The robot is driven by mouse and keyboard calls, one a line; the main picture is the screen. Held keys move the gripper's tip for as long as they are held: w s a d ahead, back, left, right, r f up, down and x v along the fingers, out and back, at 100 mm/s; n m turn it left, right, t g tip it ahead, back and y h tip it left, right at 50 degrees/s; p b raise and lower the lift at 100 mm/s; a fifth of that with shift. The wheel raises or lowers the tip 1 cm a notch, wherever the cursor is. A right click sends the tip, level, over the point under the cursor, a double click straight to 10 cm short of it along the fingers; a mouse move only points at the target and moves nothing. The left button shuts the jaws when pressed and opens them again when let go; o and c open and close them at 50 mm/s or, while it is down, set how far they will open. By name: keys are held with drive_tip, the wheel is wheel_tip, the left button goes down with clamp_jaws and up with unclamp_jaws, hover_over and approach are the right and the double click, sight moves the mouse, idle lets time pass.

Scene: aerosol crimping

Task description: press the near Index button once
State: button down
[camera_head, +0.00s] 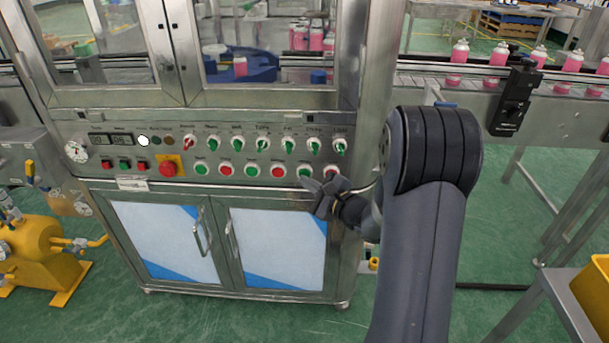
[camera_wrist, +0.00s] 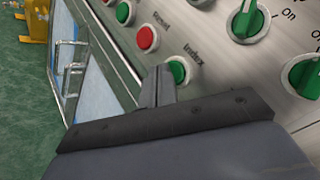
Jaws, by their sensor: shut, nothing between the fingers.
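The near Index button (camera_head: 304,169) is a round green push button in a pale ring, in the lower row of the machine's control panel. In the wrist view the same green button (camera_wrist: 179,71) sits beside the label "Index". My gripper (camera_head: 308,183) is shut and empty, just below and in front of that button in the head view. In the wrist view my fingertips (camera_wrist: 159,74) show right beside the button's left edge. Whether they touch the button or panel I cannot tell.
A red button (camera_wrist: 147,38) marked "Reset" is close by. Green selector knobs (camera_head: 314,146) stick out above the button row. Cabinet doors with handles (camera_head: 200,232) lie below the panel. A conveyor (camera_head: 480,76) with pink cans runs at the right.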

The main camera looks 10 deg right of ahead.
drive_tip(key=shift+w+d, duration=0.1)
drive_tip(key=shift+w, duration=0.25)
idle(0.3)
idle(0.4)
drive_tip(key=shift+s+a+b, duration=0.25)
drive_tip(key=shift+s+b, duration=0.45)
drive_tip(key=shift+s, duration=0.05)
drive_tip(key=s, duration=0.1)
drive_tip(key=s+a+b, duration=0.1)
drive_tip(key=s, duration=0.1)
drive_tip(key=s+b, duration=0.1)
drive_tip(key=shift+s+a, duration=0.25)
drive_tip(key=shift+s, duration=0.15)
drive_tip(key=shift+w, duration=0.1)
idle(0.4)
drive_tip(key=p, duration=0.1)
drive_tip(key=w+p, duration=0.2)
drive_tip(key=shift+d+r, duration=0.25)
drive_tip(key=shift+d, duration=0.1)
